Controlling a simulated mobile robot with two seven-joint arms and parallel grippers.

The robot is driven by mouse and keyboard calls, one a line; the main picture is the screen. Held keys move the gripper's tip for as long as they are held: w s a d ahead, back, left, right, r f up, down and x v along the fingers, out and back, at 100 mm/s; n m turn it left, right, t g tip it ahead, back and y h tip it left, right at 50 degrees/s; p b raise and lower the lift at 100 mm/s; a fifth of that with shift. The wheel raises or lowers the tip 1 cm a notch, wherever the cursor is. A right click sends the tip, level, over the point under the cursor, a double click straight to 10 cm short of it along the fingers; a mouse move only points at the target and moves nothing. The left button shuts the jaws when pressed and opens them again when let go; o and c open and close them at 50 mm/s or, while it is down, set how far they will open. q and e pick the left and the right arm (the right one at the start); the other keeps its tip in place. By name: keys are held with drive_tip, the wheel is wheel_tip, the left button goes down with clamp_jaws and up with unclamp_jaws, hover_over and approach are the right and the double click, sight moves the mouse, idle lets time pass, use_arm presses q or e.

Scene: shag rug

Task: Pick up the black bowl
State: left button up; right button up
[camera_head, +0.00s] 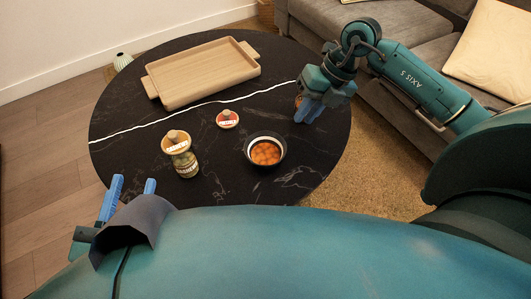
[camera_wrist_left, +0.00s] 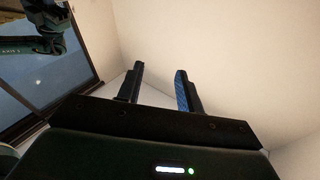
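The black bowl (camera_head: 279,158) sits upright on the dark round table, right of centre in the head view. It has a pale rim and holds small round orange pieces. My right gripper (camera_head: 309,112) is over the table, above and right of the bowl in the picture and apart from it. Its blue fingers point down close together; whether they are open or shut is unclear. My left gripper (camera_head: 132,188) is at the lower left, away from the bowl. Its fingers are apart and empty, as the left wrist view (camera_wrist_left: 160,90) also shows.
The black table (camera_head: 130,112) also bears a wooden tray (camera_head: 205,75), a jar (camera_head: 184,160) and a small red-and-white lidded item (camera_head: 227,119). A small orange-brown thing (camera_head: 298,101) is partly hidden by my right gripper. A grey sofa (camera_head: 300,15) stands behind.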

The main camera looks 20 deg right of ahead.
drive_tip(key=b+x, duration=0.2)
drive_tip(key=x, duration=0.4)
drive_tip(key=shift+a+f, duration=0.15)
drive_tip(key=shift+f, duration=0.05)
drive_tip(key=shift+a+f, duration=0.2)
drive_tip(key=shift+f, duration=0.25)
drive_tip(key=x, duration=0.1)
drive_tip(key=b+x, duration=0.2)
drive_tip(key=shift+w+a+f, duration=0.2)
drive_tip(key=shift+w+f, duration=0.1)
drive_tip(key=shift+a+f+b, duration=0.15)
drive_tip(key=shift+f+b, duration=0.2)
drive_tip(key=shift+a+f, duration=0.1)
drive_tip(key=shift+f, duration=0.05)
clamp_jaws()
use_arm(q)
drive_tip(key=shift+w+d+r+t+h, duration=0.1)
drive_tip(key=shift+d+r+t+h, duration=0.25)
drive_tip(key=shift+h, duration=0.45)
drive_tip(key=shift+f+n, duration=0.25)
drive_tip(key=shift+n, duration=0.05)
